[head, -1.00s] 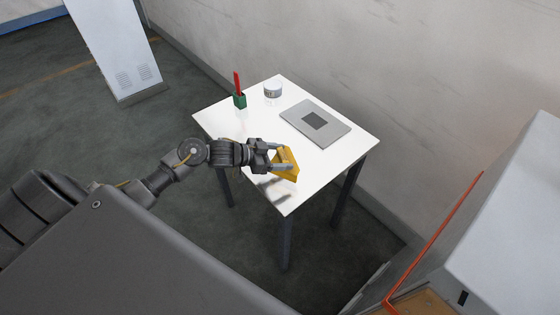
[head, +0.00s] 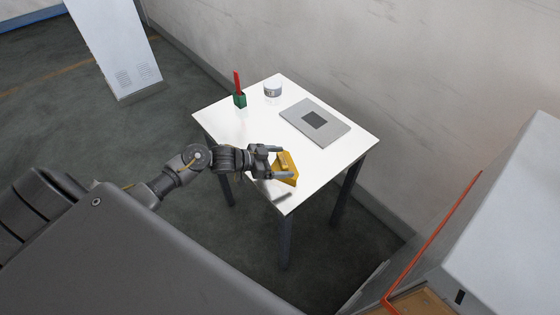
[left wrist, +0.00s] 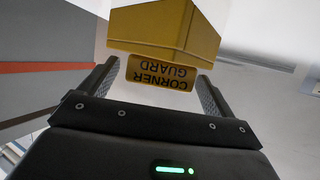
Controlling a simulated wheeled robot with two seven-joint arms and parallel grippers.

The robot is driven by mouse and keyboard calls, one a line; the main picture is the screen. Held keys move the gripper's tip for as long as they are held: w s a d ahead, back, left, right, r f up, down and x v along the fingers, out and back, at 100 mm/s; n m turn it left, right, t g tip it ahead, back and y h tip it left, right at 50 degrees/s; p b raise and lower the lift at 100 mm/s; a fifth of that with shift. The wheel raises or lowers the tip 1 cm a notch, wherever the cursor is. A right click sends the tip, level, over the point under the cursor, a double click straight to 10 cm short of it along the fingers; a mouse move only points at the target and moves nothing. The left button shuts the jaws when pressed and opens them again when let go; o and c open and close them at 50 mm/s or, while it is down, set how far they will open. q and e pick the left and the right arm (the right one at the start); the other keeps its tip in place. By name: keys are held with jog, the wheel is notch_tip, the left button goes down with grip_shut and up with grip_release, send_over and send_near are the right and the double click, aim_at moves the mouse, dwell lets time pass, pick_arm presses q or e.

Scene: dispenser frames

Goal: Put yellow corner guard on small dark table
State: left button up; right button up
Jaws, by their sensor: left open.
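The yellow corner guard (head: 289,181) is at the near edge of a small table (head: 325,160) with a white top and dark legs. It appears to rest on the top, though its underside is hidden. My left gripper (head: 281,163) is open, with its fingers on either side of the guard's near part. In the left wrist view the guard (left wrist: 165,28) lies just ahead of the fingers, its "CORNER GUARD" label upside down between them. My right gripper is not in view.
A grey flat device (head: 335,131) with a dark square, a white round tub (head: 272,90) and a green holder (head: 240,101) with a red item stand farther back on the table. A wall runs behind it. A light grey cabinet (head: 515,220) is at right.

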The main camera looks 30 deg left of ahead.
pick_arm(q)
jog(key=b+v, duration=0.1)
jog(key=v, duration=1.1)
jog(key=shift+r, duration=0.15)
jog(key=s+d+f+n+y, duration=0.3)
jog(key=s+d+f+y, duration=0.3)
jog(key=f+y, duration=0.1)
jog(key=s+d+f+n+g+y, duration=0.1)
jog(key=s+d+n+g+y, duration=0.35)
jog(key=s, duration=1.05)
notch_tip(320, 180, down, 26)
jog(key=s+d+m+g+h, duration=0.1)
jog(key=s+d+g+h, duration=0.1)
jog(key=g+h, duration=0.1)
jog(key=s+a+f+g, duration=0.1)
jog(key=s+a+f, duration=0.2)
jog(key=s+f, duration=1.3)
jog(key=shift+s, duration=0.2)
